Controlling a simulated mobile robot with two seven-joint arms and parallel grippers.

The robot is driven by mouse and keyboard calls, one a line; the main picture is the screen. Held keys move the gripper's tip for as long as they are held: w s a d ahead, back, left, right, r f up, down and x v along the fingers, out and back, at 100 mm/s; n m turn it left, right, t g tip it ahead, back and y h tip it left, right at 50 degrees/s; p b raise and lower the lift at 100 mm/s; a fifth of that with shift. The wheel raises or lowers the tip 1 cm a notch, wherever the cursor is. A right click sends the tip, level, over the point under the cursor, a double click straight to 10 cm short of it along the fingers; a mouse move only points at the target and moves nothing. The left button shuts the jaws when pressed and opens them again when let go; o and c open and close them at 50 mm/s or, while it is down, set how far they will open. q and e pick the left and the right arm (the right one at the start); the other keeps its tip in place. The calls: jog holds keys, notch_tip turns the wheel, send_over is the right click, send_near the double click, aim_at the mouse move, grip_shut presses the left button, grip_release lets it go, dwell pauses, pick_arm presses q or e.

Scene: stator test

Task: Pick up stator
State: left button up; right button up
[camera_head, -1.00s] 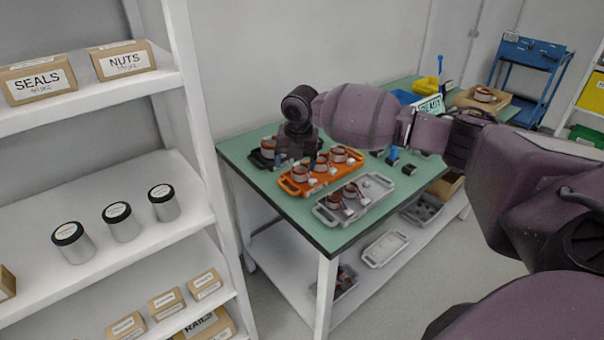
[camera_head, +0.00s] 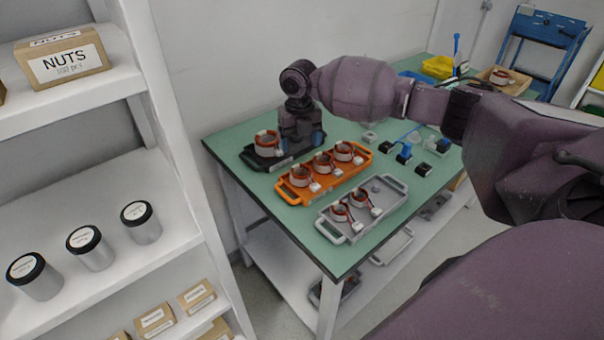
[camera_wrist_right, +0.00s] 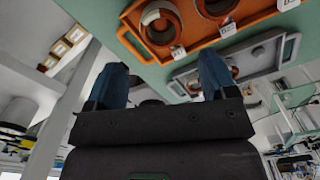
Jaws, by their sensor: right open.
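Several stators, copper-red rings with pale cores and white tags, stand on trays on a green-topped table. One stator (camera_head: 267,143) stands on a black tray (camera_head: 255,160) at the table's back left. Three stand on an orange tray (camera_head: 296,197), the middle one being a stator (camera_head: 322,163). Two stand on a grey tray (camera_head: 388,190), one of them a stator (camera_head: 342,212). My right gripper (camera_head: 300,140) is over the back left, by the black tray, and looks empty. In the right wrist view its blue fingertips (camera_wrist_right: 164,80) are apart. My left gripper is out of view.
The green table (camera_head: 300,232) has bare top at its front left corner. Small black and blue parts (camera_head: 405,153) lie right of the trays. A white shelf (camera_head: 120,195) with jars and a nuts box (camera_head: 65,62) stands at the left. A yellow bin (camera_head: 438,67) is at the back.

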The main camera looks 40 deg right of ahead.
send_over(301, 170)
jog(key=s+a, duration=0.1)
jog(key=f, duration=0.4)
jog(key=shift+s+a+f, duration=0.1)
jog(key=shift+s+f, duration=0.1)
jog(key=shift+f, duration=0.05)
jog(key=f, duration=0.2)
jog(key=s+f, duration=0.1)
jog(key=f, duration=0.1)
jog(key=shift+a+f+b, duration=0.15)
jog(key=shift+b, duration=0.15)
jog(key=shift+w+f, duration=0.1)
jog(key=shift+f, duration=0.35)
jog(key=shift+r, duration=0.1)
jog(key=c, duration=0.9)
